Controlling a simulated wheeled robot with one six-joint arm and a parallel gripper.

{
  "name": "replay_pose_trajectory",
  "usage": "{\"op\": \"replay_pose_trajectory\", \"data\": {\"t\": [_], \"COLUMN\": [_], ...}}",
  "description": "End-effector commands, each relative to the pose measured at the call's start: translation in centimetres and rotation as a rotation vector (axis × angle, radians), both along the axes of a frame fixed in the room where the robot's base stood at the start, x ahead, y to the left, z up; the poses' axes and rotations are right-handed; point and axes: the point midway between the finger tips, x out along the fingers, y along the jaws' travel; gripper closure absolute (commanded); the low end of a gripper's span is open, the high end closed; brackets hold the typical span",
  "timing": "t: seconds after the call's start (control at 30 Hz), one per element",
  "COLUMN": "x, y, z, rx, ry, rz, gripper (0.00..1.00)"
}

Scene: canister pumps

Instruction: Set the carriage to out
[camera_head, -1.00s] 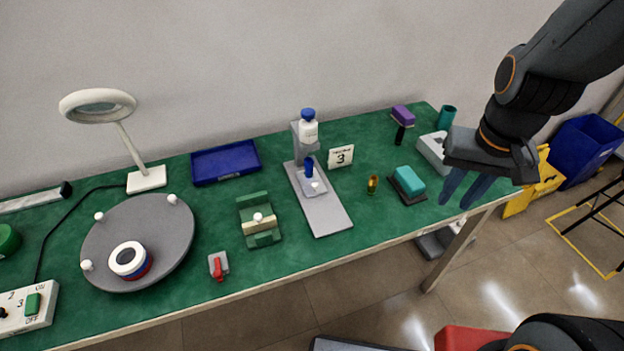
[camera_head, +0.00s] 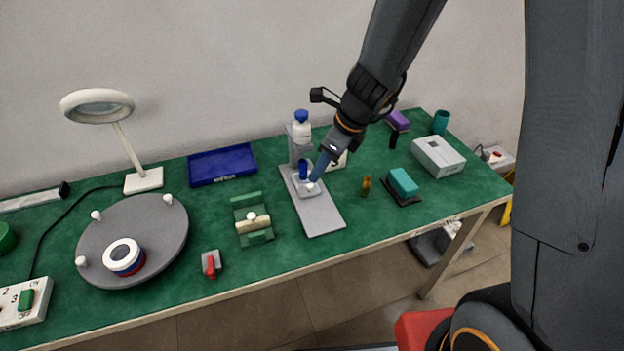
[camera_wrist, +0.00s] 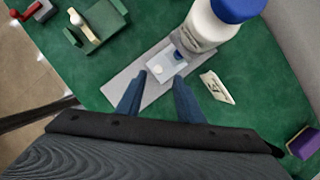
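The carriage (camera_head: 309,192) is a small pale plate with a white knob and a blue cup on it. It sits on the long grey base (camera_head: 323,218) of a pump stand, near the foot of its post. The carriage also shows in the wrist view (camera_wrist: 166,66). My gripper (camera_head: 315,179) is right at the carriage, its blue fingers pointing down. In the wrist view my gripper (camera_wrist: 159,77) is open, with the fingertips on either side of the knob in the picture. I cannot tell whether they touch it.
A white bottle with a blue cap (camera_head: 301,127) hangs above the carriage on the post. A number card (camera_wrist: 217,87) stands beside the base. A green fixture (camera_head: 252,220) is to the left, and a small amber vial (camera_head: 366,186) and teal block (camera_head: 403,182) are to the right.

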Motion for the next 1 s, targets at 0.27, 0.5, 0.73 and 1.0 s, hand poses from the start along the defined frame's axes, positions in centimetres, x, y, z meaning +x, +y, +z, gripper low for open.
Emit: {"op": "replay_pose_trajectory", "data": {"t": [0.27, 0.5, 0.73, 1.0], "x": [0.7, 1.0, 1.1, 1.1], "y": [1.4, 1.7, 1.7, 1.6], "z": [-4.1, -5.3, -5.3, -5.2], "rx": [-0.001, -0.003, -0.002, -0.002], "ry": [0.002, -0.001, -0.001, -0.002], "rz": [0.004, 0.001, 0.0, 0.0], "gripper": [0.66, 0.66, 0.66, 1.0]}}
